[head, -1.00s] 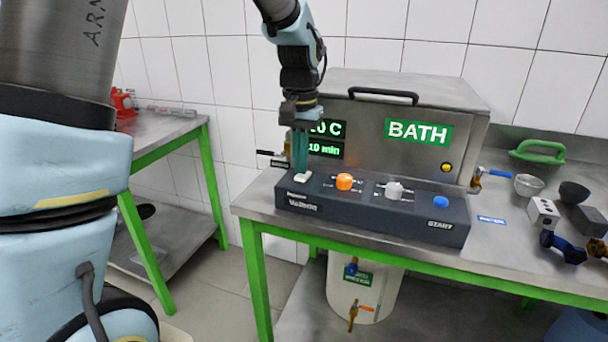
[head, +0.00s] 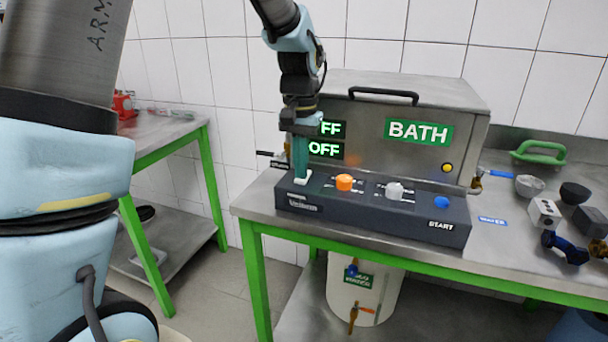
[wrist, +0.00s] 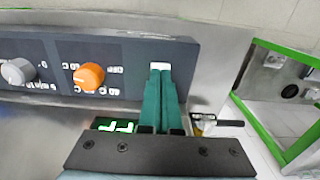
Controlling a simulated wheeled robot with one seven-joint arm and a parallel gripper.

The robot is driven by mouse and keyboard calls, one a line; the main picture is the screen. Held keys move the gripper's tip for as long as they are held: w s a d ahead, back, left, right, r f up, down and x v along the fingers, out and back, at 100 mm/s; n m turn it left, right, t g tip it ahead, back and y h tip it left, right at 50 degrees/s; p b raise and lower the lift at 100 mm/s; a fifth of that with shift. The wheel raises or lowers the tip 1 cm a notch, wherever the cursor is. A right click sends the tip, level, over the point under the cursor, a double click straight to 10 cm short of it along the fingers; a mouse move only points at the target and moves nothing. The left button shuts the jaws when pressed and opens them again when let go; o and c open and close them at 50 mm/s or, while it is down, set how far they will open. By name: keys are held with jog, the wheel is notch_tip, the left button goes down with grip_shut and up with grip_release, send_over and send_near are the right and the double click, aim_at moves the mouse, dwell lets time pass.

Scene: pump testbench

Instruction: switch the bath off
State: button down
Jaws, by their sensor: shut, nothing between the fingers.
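The bath (head: 360,150) is a steel box with a green BATH label, standing on a steel table. Its display (head: 325,149) reads OFF on the lower line; the upper line is partly hidden by my gripper and shows "FF". A dark control panel (head: 380,217) in front carries a white rocker switch (head: 302,177) at its left end, which also shows in the wrist view (wrist: 160,67). My gripper (head: 301,172) is shut and empty, pointing down, with its teal fingertips at the switch. Whether they touch it is hard to tell.
On the panel are an orange knob (head: 344,182), a grey knob (head: 394,191) and a blue START button (head: 441,202). A valve with a dark handle (wrist: 222,122) is beside the bath. Bowls, blocks and a green handle (head: 538,152) lie at right.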

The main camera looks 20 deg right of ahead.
notch_tip(320, 180, up, 7)
jog(key=p, duration=0.5)
jog(key=shift+p, duration=0.4)
jog(key=s+a+f+n, duration=0.1)
jog(key=a+n, duration=0.1)
jog(key=a, duration=0.8)
jog(key=s+a+f+n+t, duration=0.1)
jog(key=a+f+n, duration=0.1)
jog(key=a, duration=0.8)
jog(key=s+a+f+n, duration=0.1)
jog(key=s+a+n, duration=0.1)
jog(key=a, duration=0.8)
jog(key=shift+f+n+t, duration=0.15)
jog(key=shift+n+t, duration=0.15)
jog(key=shift+n, duration=0.4)
jog(key=c, duration=1.5)
grip_release()
jog(key=shift+a, duration=0.1)
